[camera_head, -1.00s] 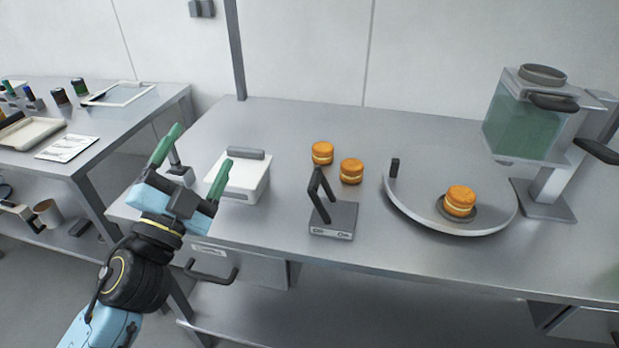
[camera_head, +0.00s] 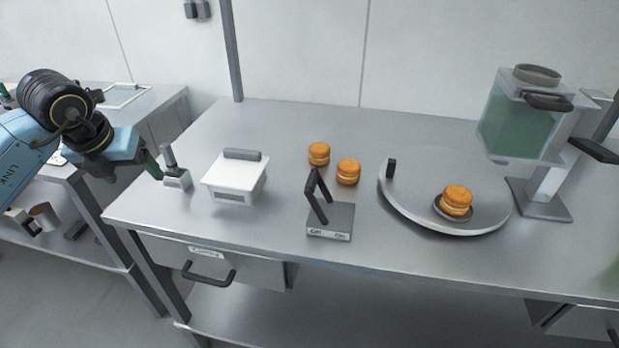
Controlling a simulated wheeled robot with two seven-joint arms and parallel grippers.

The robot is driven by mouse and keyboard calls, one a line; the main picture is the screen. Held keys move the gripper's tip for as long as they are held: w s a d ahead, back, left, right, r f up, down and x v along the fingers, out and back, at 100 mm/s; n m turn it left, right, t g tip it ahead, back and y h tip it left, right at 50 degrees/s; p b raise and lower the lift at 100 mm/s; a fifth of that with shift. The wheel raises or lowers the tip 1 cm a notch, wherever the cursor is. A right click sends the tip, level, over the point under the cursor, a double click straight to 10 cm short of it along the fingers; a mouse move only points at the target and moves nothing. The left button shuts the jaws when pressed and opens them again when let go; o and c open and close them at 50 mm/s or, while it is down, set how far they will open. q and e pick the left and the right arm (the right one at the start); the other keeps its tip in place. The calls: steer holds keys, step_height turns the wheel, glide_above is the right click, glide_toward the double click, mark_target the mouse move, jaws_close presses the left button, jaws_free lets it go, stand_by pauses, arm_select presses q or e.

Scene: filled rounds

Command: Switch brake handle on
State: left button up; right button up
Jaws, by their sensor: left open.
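A dark angled handle (camera_head: 317,194) stands up from a grey box base (camera_head: 331,222) in the middle of the table. The base has two small labels on its front, too small to read surely. A second, smaller upright grey lever (camera_head: 169,157) on a pale block stands at the table's left edge. I cannot tell from the picture which one is the brake handle. My left gripper (camera_head: 134,171) is open and empty, with its green fingers just left of the small lever, apart from the angled handle.
A white lidded box (camera_head: 237,179) stands right of the small lever. Two orange filled rounds (camera_head: 319,154) (camera_head: 348,172) lie behind the angled handle. A round turntable (camera_head: 424,213) bears another round (camera_head: 457,200). A dispenser (camera_head: 521,118) stands at the right. The table front is mostly clear.

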arm_select(q)
steer(key=shift+a+r, duration=0.15)
steer(key=shift+a, duration=0.3)
